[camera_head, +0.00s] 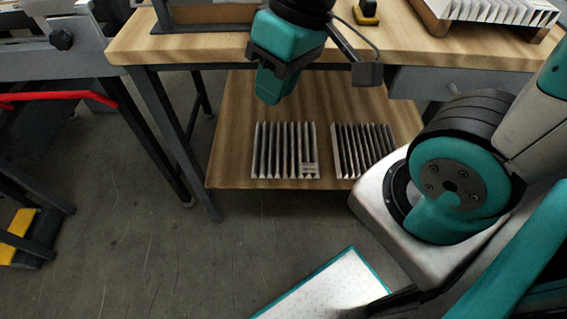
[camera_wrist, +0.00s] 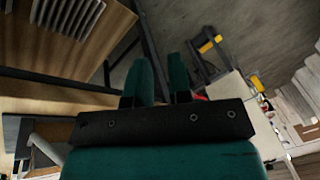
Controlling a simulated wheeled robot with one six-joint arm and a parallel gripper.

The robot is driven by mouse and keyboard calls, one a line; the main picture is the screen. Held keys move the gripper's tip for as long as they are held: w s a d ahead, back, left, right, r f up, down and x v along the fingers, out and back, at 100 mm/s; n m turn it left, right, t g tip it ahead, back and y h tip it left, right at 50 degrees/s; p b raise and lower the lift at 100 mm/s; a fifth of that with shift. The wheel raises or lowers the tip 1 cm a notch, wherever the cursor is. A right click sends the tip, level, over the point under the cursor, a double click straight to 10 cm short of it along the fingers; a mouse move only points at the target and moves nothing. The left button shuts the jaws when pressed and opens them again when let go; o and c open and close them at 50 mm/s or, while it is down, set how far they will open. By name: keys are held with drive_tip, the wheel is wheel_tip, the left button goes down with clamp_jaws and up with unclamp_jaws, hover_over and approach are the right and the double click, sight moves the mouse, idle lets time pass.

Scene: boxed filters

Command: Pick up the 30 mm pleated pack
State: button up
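Two pleated packs lie side by side on the lower wooden shelf of the bench in the head view. The left pack (camera_head: 285,150) has a small pale label at its lower right corner. The right pack (camera_head: 362,148) is partly hidden behind my arm's base. I cannot tell from the frames which one is 30 mm. My gripper (camera_head: 269,92) hangs in front of the bench, above and behind the left pack in the picture, apart from both. In the wrist view my gripper (camera_wrist: 160,80) shows two fingers apart with nothing between them. A pleated pack (camera_wrist: 68,14) shows at that view's upper left.
The bench top (camera_head: 200,45) overhangs the lower shelf (camera_head: 232,120), with dark legs at its left. A grey machine with a red handle (camera_head: 60,97) stands at left.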

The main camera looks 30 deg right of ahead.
drive_tip(key=w+d+f+m+h+b, duration=0.1)
drive_tip(key=w+d+f+b, duration=0.15)
drive_tip(key=f+b, duration=0.75)
drive_tip(key=w+d+f+m+t+h+b, duration=0.1)
drive_tip(key=w+d+f+m+b, duration=0.15)
drive_tip(key=f+b, duration=0.8)
drive_tip(key=w+d+f+m+h+b, duration=0.15)
drive_tip(key=d+f+b, duration=0.35)
drive_tip(key=f, duration=0.8)
drive_tip(key=w+d+f+m+t+h+b, duration=0.1)
drive_tip(key=w+d+f+m+b, duration=0.2)
drive_tip(key=w+d+f, duration=0.5)
drive_tip(key=w+d+f+m+h+b, duration=0.1)
drive_tip(key=w+f+m+b, duration=0.3)
drive_tip(key=w, duration=0.7)
drive_tip(key=shift+n+t+h, duration=0.25)
drive_tip(key=shift+n+t, duration=0.05)
drive_tip(key=shift+n, duration=0.1)
drive_tip(key=b+x, duration=0.5)
drive_tip(key=x, duration=0.7)
drive_tip(key=shift+w+f+b, duration=0.15)
drive_tip(key=shift+f+b, duration=0.2)
drive_tip(key=shift+f, duration=0.05)
drive_tip(key=b+x, duration=0.4)
drive_tip(key=x, duration=0.2)
drive_tip(key=shift+r, duration=0.1)
clamp_jaws()
